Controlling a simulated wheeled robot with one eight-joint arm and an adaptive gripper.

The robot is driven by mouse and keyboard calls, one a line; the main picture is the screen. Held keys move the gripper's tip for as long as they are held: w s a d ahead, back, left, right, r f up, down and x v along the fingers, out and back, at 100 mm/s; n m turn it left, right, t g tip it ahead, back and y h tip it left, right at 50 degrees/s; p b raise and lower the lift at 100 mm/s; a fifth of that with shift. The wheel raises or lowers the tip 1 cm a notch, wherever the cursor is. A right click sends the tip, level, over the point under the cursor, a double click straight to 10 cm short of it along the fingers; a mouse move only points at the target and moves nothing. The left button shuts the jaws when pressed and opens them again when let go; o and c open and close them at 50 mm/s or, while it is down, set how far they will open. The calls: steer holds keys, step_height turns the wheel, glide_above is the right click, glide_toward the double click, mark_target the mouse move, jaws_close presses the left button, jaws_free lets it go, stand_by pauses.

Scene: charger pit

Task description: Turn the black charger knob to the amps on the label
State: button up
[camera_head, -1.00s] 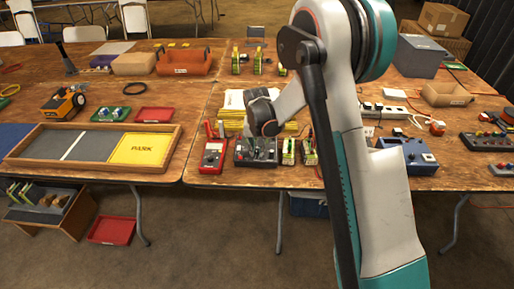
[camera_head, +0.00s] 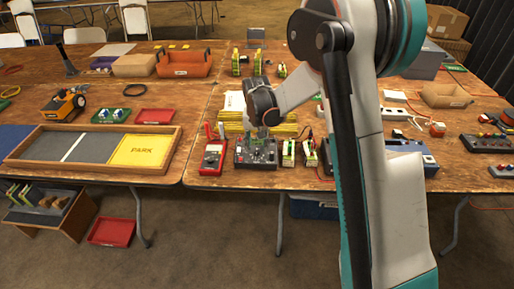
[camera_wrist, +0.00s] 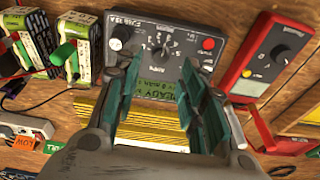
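The dark grey charger (camera_head: 256,152) sits near the table's front edge in the head view. In the wrist view its face (camera_wrist: 180,32) shows a round dial (camera_wrist: 158,53) with white marks around it and an AMPS label, a smaller black knob (camera_wrist: 122,32) and a red button (camera_wrist: 208,44). A green display reading READY is partly hidden by my fingers. My gripper (camera_wrist: 161,68) is open, its two teal fingers apart, with the dial between and just beyond the fingertips. Contact and the exact dial setting cannot be told. In the head view my gripper (camera_head: 263,131) is over the charger's back part.
A red multimeter (camera_head: 212,155) stands close on the charger's left, and green-and-white battery packs (camera_head: 289,152) on its right. A yellow stack (camera_head: 232,122) lies behind. A wooden tray marked PARK (camera_head: 95,165) is on the left table.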

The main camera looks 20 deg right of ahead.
step_height(320, 180, up, 7)
steer(key=s, duration=0.1)
steer(key=shift+a, duration=0.2)
steer(key=shift+s, duration=0.1)
steer(key=shift+r, duration=0.1)
steer(key=s+r+n+t, duration=0.2)
steer(key=s+r, duration=1.1)
steer(key=s, duration=0.2)
steer(key=s+n+t, duration=0.2)
steer(key=s+t, duration=0.1)
steer(key=s, duration=1.3)
steer(key=shift+s+d+f+y, duration=0.3)
steer(key=shift+s, duration=0.1)
